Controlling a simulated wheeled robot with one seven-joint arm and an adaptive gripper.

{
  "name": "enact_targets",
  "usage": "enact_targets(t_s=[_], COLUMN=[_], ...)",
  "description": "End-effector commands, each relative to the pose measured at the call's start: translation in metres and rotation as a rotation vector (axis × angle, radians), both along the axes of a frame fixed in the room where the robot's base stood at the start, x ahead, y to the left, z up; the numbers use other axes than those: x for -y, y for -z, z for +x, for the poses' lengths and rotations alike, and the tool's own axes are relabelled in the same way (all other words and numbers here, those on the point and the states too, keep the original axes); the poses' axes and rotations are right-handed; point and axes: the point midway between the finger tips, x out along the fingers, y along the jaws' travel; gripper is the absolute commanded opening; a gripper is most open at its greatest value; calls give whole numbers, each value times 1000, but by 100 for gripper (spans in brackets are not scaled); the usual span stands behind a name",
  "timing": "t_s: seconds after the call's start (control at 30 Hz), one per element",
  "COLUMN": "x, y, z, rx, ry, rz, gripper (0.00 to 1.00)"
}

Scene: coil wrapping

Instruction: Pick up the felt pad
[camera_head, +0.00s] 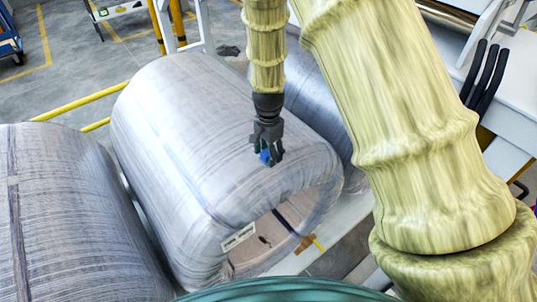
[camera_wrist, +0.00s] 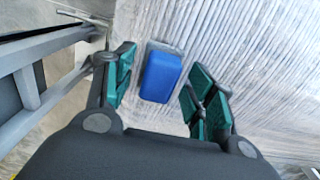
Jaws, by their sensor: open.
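The felt pad looks like a small blue block (camera_wrist: 160,77) with a grey edge showing along its far side, lying on the wrapped coil. It shows in the wrist view between the green-padded fingers of my gripper (camera_wrist: 160,93). A gap shows on both sides of it, so the fingers do not appear to touch it. In the head view my gripper (camera_head: 267,152) points down over the top of the middle wrapped coil (camera_head: 165,120), and a bit of the blue pad (camera_head: 265,156) shows at the fingertips. Most of the pad is hidden there by the fingers.
Another wrapped coil (camera_head: 70,220) lies to the left, and a third (camera_head: 318,90) is partly hidden behind my arm. A white label (camera_head: 238,236) is on the middle coil's near end. Yellow rails (camera_head: 85,101) run behind the coils. White equipment (camera_head: 508,115) with black hoses stands at right.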

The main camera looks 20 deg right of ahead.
Motion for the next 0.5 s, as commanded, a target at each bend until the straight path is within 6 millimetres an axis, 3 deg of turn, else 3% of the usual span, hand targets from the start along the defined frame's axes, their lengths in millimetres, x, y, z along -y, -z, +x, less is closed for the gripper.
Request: enact_targets(t_s=[0.27,0.5], x=[0,0], y=[2,2], z=[0,0], rx=[1,0], ry=[0,1], rz=[0,0], gripper=[55,13])
